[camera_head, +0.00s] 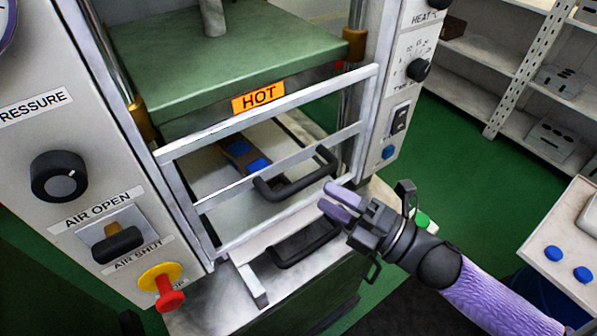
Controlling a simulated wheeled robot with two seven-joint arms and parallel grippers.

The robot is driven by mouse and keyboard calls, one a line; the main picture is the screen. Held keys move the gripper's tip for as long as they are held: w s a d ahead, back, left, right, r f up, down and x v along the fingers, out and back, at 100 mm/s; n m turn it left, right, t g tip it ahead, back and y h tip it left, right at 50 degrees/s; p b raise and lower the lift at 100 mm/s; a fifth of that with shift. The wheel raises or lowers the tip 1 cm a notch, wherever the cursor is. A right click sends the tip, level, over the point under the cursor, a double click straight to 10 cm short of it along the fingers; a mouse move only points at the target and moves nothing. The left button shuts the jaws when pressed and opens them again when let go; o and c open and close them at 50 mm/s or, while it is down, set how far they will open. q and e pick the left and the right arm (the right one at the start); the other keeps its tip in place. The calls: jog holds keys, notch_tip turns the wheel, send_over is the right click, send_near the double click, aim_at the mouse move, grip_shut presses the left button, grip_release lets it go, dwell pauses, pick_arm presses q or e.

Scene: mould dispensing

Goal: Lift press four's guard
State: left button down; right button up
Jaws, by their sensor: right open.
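The press guard (270,107) is a pale metal frame of crossbars across the front of the press. It stands lowered in front of the press opening. A black guard handle (290,190) is fixed to its middle bar. My right gripper (337,202) is open and empty, with its pale purple fingers pointing left. In the picture its fingertips are just right of and below the guard handle; no contact is clear. No press number shows, so I cannot tell if this is press four. My left gripper is out of view.
A green platen (225,70) with a HOT label (258,96) is behind the guard. A second black handle (303,246) lies below it. A control panel (100,150) with a red knob (169,296) is left. Shelves (510,60) and a blue-buttoned box (566,238) are right.

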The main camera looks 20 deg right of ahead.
aim_at(307, 185)
jog(key=x, duration=0.5)
jog(key=shift+w+a+p, duration=0.15)
jog(key=shift+w+p, duration=0.1)
jog(key=shift+p, duration=0.05)
grip_shut()
dwell(1.0)
